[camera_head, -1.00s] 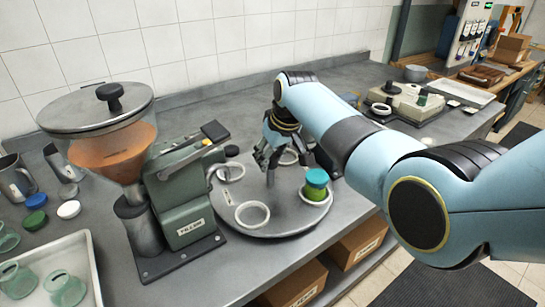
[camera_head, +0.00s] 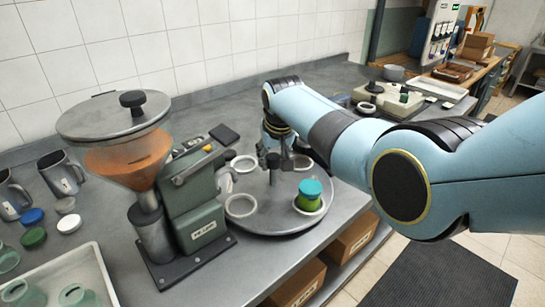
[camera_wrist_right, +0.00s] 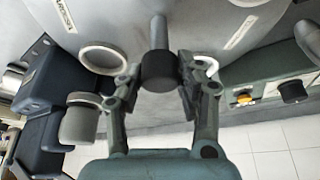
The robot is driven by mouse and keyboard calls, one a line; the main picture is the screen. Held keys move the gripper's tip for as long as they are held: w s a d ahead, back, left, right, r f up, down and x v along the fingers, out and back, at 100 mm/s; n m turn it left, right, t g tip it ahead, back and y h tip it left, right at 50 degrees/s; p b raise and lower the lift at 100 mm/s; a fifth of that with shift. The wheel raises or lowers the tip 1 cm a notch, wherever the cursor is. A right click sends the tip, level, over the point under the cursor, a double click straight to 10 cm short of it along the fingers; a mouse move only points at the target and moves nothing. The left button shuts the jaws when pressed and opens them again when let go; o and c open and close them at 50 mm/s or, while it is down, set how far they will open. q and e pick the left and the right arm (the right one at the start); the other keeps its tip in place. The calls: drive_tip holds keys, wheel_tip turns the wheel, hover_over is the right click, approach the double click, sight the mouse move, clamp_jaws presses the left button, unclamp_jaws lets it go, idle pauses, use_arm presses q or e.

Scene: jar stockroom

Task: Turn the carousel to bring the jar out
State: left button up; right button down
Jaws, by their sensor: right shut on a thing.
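The grey round carousel (camera_head: 275,224) sits on the bench beside the filler machine, with several pale rings on top. A green jar with a teal lid (camera_head: 309,195) stands upright in a ring at the carousel's front right. My right gripper (camera_head: 285,148) reaches down over the carousel's back middle. In the right wrist view its fingers (camera_wrist_right: 160,82) are closed around a black knob (camera_wrist_right: 158,70) on a grey upright post. The post (camera_head: 273,175) also shows in the head view. An empty ring (camera_wrist_right: 103,57) lies beside it. My left gripper is out of view.
The filler machine (camera_head: 193,195) with its glass hopper (camera_head: 125,150) stands close at the carousel's left. A pale cylindrical thing (camera_head: 226,180) is between them. A device (camera_head: 390,100) stands behind my right arm.

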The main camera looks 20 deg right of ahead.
drive_tip(key=shift+m, duration=0.7)
drive_tip(key=c, duration=0.9)
unclamp_jaws()
drive_tip(key=shift+o, duration=0.2)
drive_tip(key=v, duration=1.2)
drive_tip(key=shift+a, duration=0.25)
